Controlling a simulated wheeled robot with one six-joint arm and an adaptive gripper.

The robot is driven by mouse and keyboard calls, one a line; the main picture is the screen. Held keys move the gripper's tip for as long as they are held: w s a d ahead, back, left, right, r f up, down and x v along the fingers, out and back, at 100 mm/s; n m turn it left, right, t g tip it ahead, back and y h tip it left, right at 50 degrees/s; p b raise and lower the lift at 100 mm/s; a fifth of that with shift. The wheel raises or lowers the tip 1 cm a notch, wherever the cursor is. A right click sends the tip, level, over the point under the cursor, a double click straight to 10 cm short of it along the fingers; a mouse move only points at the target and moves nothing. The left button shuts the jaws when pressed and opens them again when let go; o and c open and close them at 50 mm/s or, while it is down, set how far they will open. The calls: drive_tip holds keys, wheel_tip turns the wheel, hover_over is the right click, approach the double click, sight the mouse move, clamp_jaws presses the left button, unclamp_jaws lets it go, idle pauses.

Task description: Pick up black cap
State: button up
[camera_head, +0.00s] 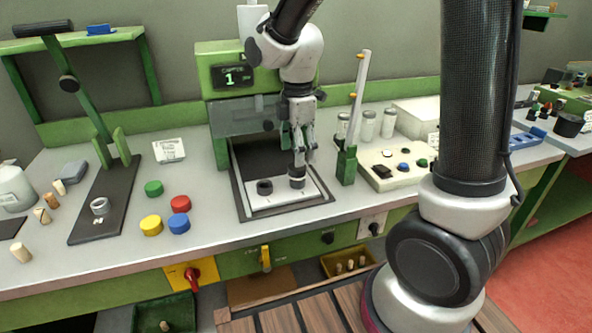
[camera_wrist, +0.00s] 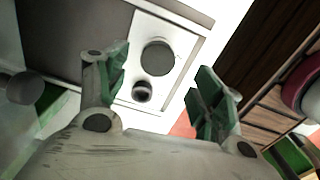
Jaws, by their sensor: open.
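A small black round piece (camera_head: 264,187), which looks like the black cap, sits on the white plate at the front of the green machine. A grey cylinder with a dark band (camera_head: 297,182) stands on the same plate to its right. My gripper (camera_head: 299,160) points down just above this cylinder and partly hides its top. In the wrist view, the green-padded fingers of my gripper (camera_wrist: 160,82) are apart. A larger dark disc (camera_wrist: 158,57) and a smaller dark round piece (camera_wrist: 142,91) show between them. I cannot tell which is the cap there.
The white plate (camera_head: 285,203) lies in the machine's dark-rimmed bay. A green post (camera_head: 346,166) stands close on the right, beside a control box (camera_head: 395,178). Coloured caps, including a red one (camera_head: 181,204), lie to the left. The bench front is mostly clear.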

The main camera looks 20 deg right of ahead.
wheel_tip(320, 180, down, 5)
drive_tip(key=shift+w+a+r, duration=0.1)
drive_tip(key=shift+w+r, duration=0.05)
drive_tip(key=shift+c, duration=0.3)
drive_tip(key=c, duration=0.9)
drive_tip(key=shift+o, duration=0.2)
wheel_tip(320, 180, up, 10)
